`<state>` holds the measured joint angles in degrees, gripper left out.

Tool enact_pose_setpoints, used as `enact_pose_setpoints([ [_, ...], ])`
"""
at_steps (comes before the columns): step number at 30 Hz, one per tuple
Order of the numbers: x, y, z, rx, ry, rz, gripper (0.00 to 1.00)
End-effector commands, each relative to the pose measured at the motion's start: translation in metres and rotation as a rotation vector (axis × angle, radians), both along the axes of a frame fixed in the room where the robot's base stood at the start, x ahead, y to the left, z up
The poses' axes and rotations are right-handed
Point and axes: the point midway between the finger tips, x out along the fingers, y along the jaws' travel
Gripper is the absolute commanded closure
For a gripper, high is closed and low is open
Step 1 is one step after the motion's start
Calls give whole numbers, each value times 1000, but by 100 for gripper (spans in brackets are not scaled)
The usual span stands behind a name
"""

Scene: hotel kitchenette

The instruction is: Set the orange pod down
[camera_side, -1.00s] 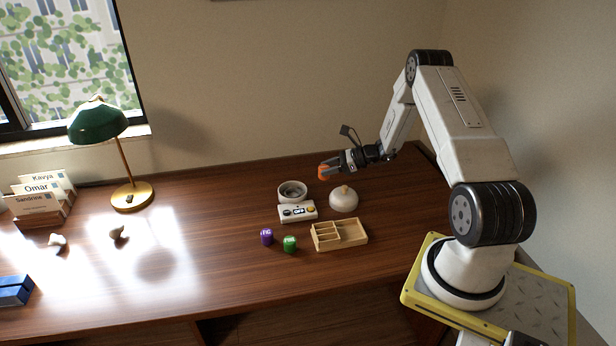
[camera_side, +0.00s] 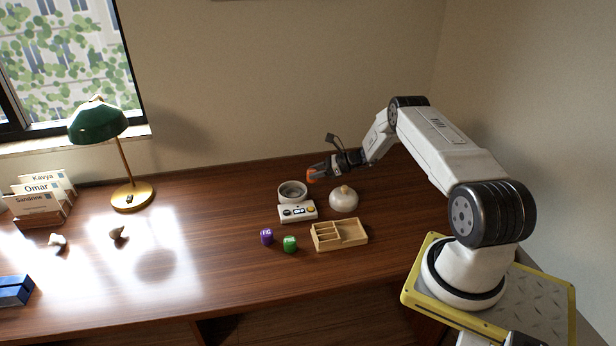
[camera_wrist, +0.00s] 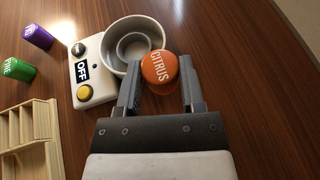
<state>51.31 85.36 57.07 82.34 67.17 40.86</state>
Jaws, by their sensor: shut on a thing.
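The orange pod (camera_side: 312,174), labelled CITRUS, is held between the fingers of my gripper (camera_side: 321,171). It also shows in the wrist view (camera_wrist: 159,70), with my gripper's fingers (camera_wrist: 160,88) on either side of it. In the side view the pod is above the table, just behind and to the right of a round grey-white bowl-like holder (camera_side: 292,199). In the wrist view the pod overlaps the rim of this holder (camera_wrist: 112,52), which has an inner ring and looks empty.
A white box (camera_wrist: 84,93) with an OFF label and buttons adjoins the holder. A purple pod (camera_side: 266,236), a green pod (camera_side: 290,243), a wooden divided tray (camera_side: 352,243) and a pale knobbed lid (camera_side: 344,205) stand nearby. A green lamp (camera_side: 97,122) is at left.

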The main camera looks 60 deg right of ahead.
Motion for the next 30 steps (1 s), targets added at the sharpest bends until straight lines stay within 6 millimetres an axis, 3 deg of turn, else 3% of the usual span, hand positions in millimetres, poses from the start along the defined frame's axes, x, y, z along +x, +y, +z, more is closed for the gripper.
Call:
enact_pose_setpoints([
  [20, 9, -5, -14, 0, 0, 0, 100],
  [30, 9, -5, -42, 0, 1, 1, 100],
])
